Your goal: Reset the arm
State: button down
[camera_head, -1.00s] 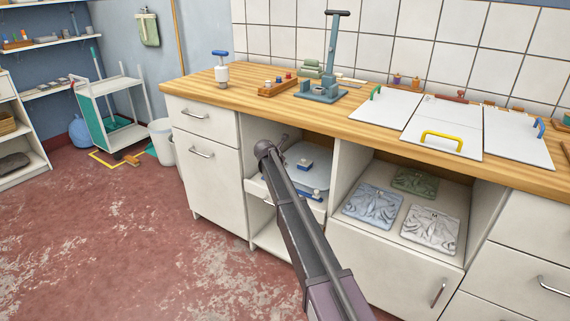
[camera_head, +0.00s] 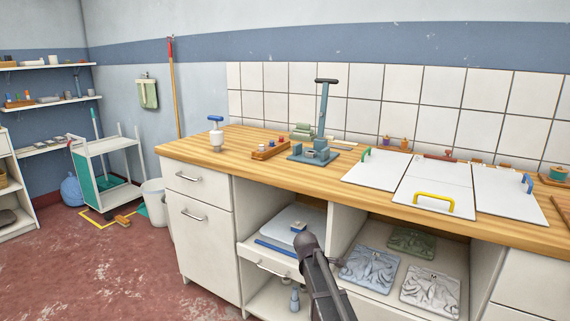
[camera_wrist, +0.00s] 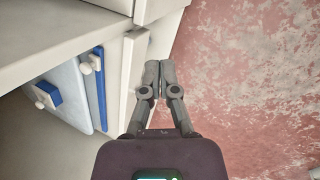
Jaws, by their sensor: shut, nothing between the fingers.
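My arm (camera_head: 322,280) shows in the head view, reaching up from the bottom edge in front of the open cabinet bays. My gripper (camera_wrist: 153,68) shows in the wrist view with its two fingers together and nothing between them. It is beside the cabinet front, over the red floor.
A pulled-out shelf (camera_head: 268,262) carries a pale board with a blue-and-white block (camera_head: 298,229). The right bay holds several relief plates (camera_head: 368,265). The wooden counter (camera_head: 230,150) bears a blue press (camera_head: 318,150) and white panels (camera_head: 375,170). Floor at left is open.

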jog(key=s+d+f+m+g+y, duration=0.1)
jog(key=s+d+m+g+y, duration=0.15)
jog(key=s+m, duration=0.75)
jog(key=s+d+f+m+g+y, duration=0.1)
jog(key=s+d+m, duration=0.25)
jog(key=s, duration=1.25)
notch_tip(320, 180, up, 33)
jog(key=m+p, duration=0.1)
jog(key=p, duration=3.1)
jog(key=shift+s+a+f, duration=0.15)
jog(key=shift+s+f, duration=0.05)
